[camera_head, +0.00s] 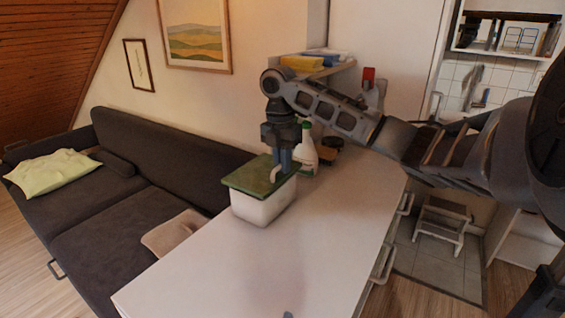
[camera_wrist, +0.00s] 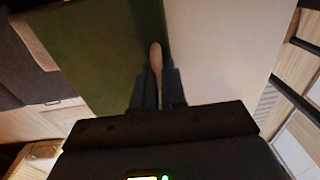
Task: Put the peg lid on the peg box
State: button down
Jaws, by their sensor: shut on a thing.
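The green peg lid (camera_head: 250,178) lies flat at the top of the white peg box (camera_head: 262,208), at the far end of the white counter. I cannot tell whether the lid is seated or slightly above the rim. My gripper (camera_head: 279,165) is over the lid's right part, pointing down, shut on its pale curved handle (camera_head: 275,175). In the wrist view the lid (camera_wrist: 100,50) fills the left, and the handle (camera_wrist: 155,57) stands between the fingertips of my gripper (camera_wrist: 157,85). The lid hides the inside of the box.
The white counter (camera_head: 260,268) is clear in front of the box. A white bottle with a green top (camera_head: 306,152) stands close behind the gripper, with a dark object (camera_head: 330,143) beside it. A dark sofa (camera_head: 110,215) is at the left. A shelf (camera_head: 325,70) hangs behind.

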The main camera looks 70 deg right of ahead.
jog(key=shift+f, duration=0.65)
dwell(1.1)
jog(key=c, duration=1.1)
grip_release()
jog(key=r, duration=0.7)
jog(key=shift+w+r, duration=0.25)
jog(key=shift+r, duration=0.15)
jog(key=shift+s, duration=0.1)
